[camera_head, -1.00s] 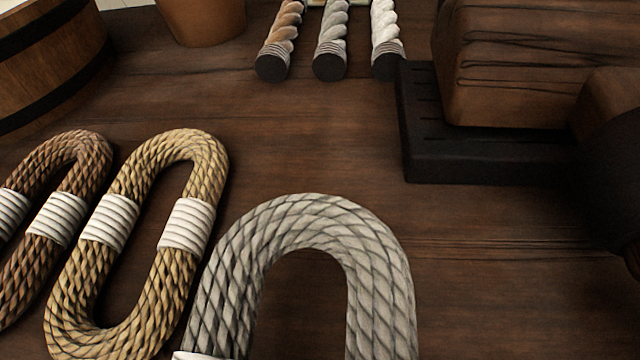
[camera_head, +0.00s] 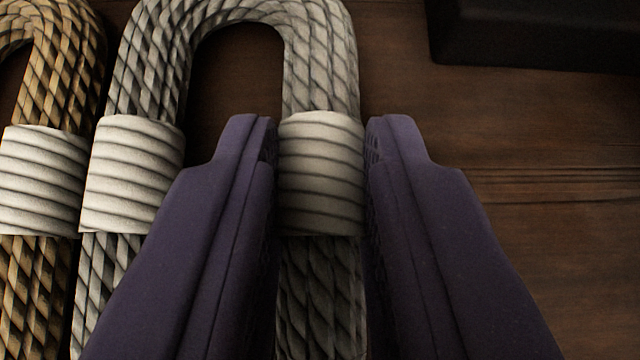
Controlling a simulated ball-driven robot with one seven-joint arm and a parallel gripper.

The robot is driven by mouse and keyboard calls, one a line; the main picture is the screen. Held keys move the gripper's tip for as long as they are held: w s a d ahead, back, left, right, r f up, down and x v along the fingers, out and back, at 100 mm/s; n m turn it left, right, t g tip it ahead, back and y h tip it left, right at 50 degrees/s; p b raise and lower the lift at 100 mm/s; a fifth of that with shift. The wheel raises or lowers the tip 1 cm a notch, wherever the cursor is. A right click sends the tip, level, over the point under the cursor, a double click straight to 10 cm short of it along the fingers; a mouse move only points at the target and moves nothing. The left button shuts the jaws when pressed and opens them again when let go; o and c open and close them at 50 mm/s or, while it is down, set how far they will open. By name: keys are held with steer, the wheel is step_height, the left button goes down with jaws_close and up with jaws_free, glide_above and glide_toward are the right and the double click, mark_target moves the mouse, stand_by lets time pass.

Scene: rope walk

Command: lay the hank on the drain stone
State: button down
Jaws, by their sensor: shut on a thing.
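The grey rope hank (camera_head: 322,70) is a long loop with a white wrapping on each leg. My purple gripper (camera_head: 320,145) is shut on the white wrapping of its right leg, one finger on each side. The lower end of the hank is out of view, and my fingers cover part of the loop. The hank appears to lie on the brown wooden surface; whether it is lifted at all I cannot tell. No drain stone can be made out with certainty.
A tan rope hank (camera_head: 60,75) with white wrapping lies close beside the grey one on the left. A dark block edge (camera_head: 540,35) shows at the top right. The wooden surface (camera_head: 560,230) to the right of my gripper is clear.

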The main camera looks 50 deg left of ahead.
steer(key=c, duration=0.9)
jaws_free()
steer(key=shift+c, duration=0.2)
steer(key=shift+s+d+r+p, duration=0.15)
steer(key=shift+d+r+p, duration=0.05)
steer(key=shift+r+p, duration=0.15)
steer(key=p+v, duration=1)
steer(key=v, duration=0.1)
steer(key=shift+s, duration=0.15)
